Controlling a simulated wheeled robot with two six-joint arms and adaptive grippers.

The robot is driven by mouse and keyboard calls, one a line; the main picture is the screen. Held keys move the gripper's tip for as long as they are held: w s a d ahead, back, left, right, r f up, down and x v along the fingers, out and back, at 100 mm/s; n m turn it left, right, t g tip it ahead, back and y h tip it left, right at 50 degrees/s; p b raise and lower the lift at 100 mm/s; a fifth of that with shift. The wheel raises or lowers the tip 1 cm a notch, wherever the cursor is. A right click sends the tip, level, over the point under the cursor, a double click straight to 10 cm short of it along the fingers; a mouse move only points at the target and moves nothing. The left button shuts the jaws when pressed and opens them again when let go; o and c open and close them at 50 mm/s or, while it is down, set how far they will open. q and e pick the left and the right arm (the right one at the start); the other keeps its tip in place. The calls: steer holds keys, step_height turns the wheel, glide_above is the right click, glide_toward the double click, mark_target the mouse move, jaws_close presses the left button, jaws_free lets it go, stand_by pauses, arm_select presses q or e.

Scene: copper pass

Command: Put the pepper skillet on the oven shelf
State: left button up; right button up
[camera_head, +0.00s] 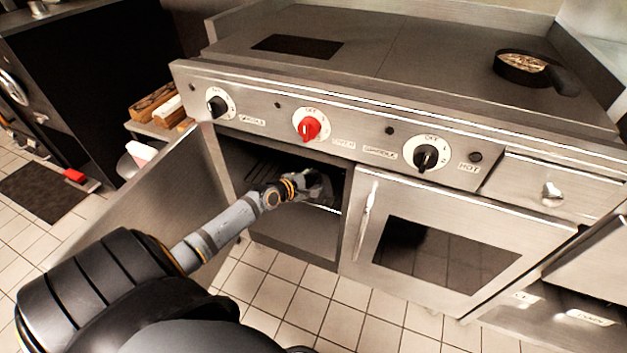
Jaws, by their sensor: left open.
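The left oven compartment stands open, its door (165,200) swung out to the left. A wire oven shelf (262,168) shows dimly inside. My left arm reaches into the opening, and my left gripper (320,188) is inside near the shelf, open. Its fingertips are small and dark, and I see no skillet held in them. A black skillet (516,77) with pale food in it stands on the far right of the cooktop, handle pointing right. I cannot tell whether the food is pepper. My right gripper is not in view.
The right oven door (440,250) is shut. Several knobs, one of them red (309,128), line the front panel (360,138). A dark plate (297,46) lies on the otherwise clear left part of the cooktop (370,50). Boxes (153,102) stand left of the range.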

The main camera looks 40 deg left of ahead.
arm_select(q)
steer(key=shift+v, duration=2.15)
steer(key=shift+f, duration=0.1)
